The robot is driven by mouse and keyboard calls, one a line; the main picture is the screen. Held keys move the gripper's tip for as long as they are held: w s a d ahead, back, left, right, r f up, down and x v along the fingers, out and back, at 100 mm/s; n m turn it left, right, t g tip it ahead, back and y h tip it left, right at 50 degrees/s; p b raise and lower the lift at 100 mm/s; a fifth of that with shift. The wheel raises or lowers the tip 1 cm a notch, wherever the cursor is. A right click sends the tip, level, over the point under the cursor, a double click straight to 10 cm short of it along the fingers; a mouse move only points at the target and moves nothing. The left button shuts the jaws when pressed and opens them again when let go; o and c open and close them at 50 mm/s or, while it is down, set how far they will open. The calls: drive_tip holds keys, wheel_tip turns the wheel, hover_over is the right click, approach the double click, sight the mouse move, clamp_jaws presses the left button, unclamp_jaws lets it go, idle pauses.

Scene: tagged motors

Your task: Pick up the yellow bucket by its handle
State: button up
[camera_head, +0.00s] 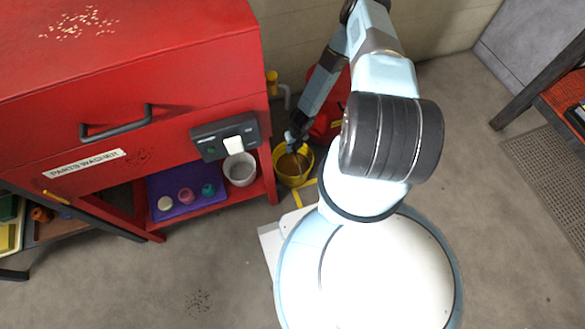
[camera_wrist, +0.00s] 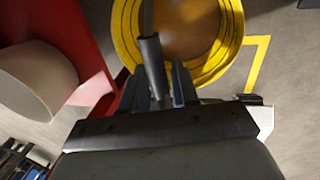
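The yellow bucket (camera_head: 282,176) stands on the floor beside the red parts washer. In the wrist view its ridged yellow rim (camera_wrist: 215,67) and brownish inside show at the top. The handle's dark grey grip (camera_wrist: 150,50) runs down from the top of that view to between the fingers. My gripper (camera_wrist: 158,82) is open, with one finger on each side of the grip. A small gap shows at the right finger; contact on the left is unclear. In the head view my gripper (camera_head: 296,143) is over the bucket's back rim, its fingers too small to read.
The red parts washer (camera_head: 130,85) stands left of the bucket. Its lower shelf holds a white-grey bucket (camera_head: 240,169) and a purple mat (camera_head: 160,187). A red object (camera_head: 322,127) is close behind my gripper. Yellow tape (camera_head: 308,183) marks the floor. Open floor lies right.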

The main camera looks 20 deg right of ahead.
clamp_jaws()
drive_tip(key=shift+w+r, duration=0.1)
drive_tip(key=shift+r, duration=0.05)
drive_tip(key=shift+r, duration=1.25)
drive_tip(key=s+r, duration=0.2)
drive_tip(key=r, duration=0.1)
drive_tip(key=s+r, duration=0.3)
drive_tip(key=shift+r, duration=0.15)
drive_tip(key=s+r, duration=0.7)
drive_tip(key=s, duration=0.2)
drive_tip(key=shift+a, duration=0.15)
